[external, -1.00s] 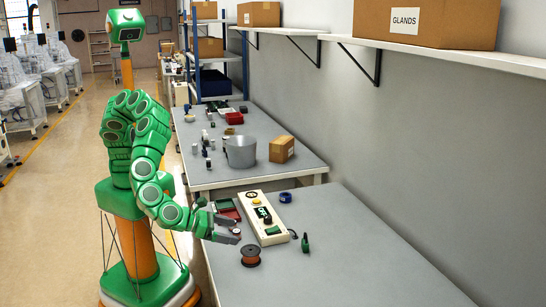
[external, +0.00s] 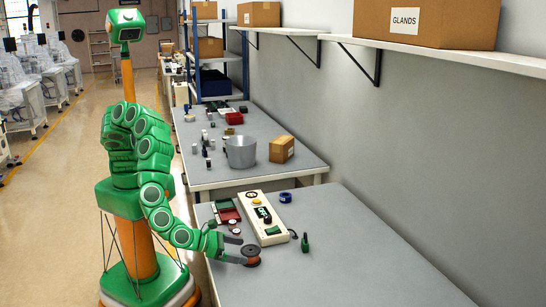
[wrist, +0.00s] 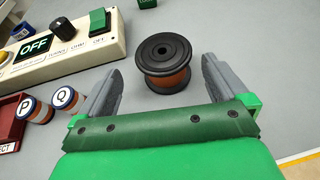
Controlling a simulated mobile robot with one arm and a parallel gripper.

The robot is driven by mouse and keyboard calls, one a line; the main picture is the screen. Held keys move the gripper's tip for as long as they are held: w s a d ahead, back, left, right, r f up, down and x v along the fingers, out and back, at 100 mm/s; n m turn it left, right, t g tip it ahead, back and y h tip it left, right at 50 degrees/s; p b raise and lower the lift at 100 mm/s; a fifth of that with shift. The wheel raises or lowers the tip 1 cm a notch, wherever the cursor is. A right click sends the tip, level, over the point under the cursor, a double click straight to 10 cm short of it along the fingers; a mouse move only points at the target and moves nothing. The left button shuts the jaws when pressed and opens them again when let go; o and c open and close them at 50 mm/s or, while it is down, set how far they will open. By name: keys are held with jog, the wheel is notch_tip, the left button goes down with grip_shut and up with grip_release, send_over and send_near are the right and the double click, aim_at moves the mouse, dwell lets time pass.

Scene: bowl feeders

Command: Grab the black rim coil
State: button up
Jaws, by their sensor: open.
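The black rim coil (external: 251,254) is a spool with black flanges and copper-brown winding, upright on the grey table near its left edge. In the wrist view the coil (wrist: 165,62) stands just ahead of the fingertips, between their lines and nearer the right one. My gripper (external: 237,251) is open and low over the table, beside the coil. In the wrist view its two grey fingers (wrist: 160,78) are spread apart with nothing held. Whether a finger touches the coil cannot be told.
A cream control box (external: 264,217) with an OFF display lies behind the coil. Small cylinders marked P (wrist: 32,109) and Q (wrist: 67,98) stand by the left finger, next to a red tray (wrist: 10,127). A green-handled item (external: 305,243) is further right. The table's right part is clear.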

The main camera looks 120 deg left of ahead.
aim_at(245, 252)
jog(key=shift+x, duration=2.5)
jog(key=shift+w+d+r, duration=0.1)
jog(key=shift+w+d, duration=0.05)
jog(key=shift+w, duration=0.05)
jog(key=c, duration=1.1)
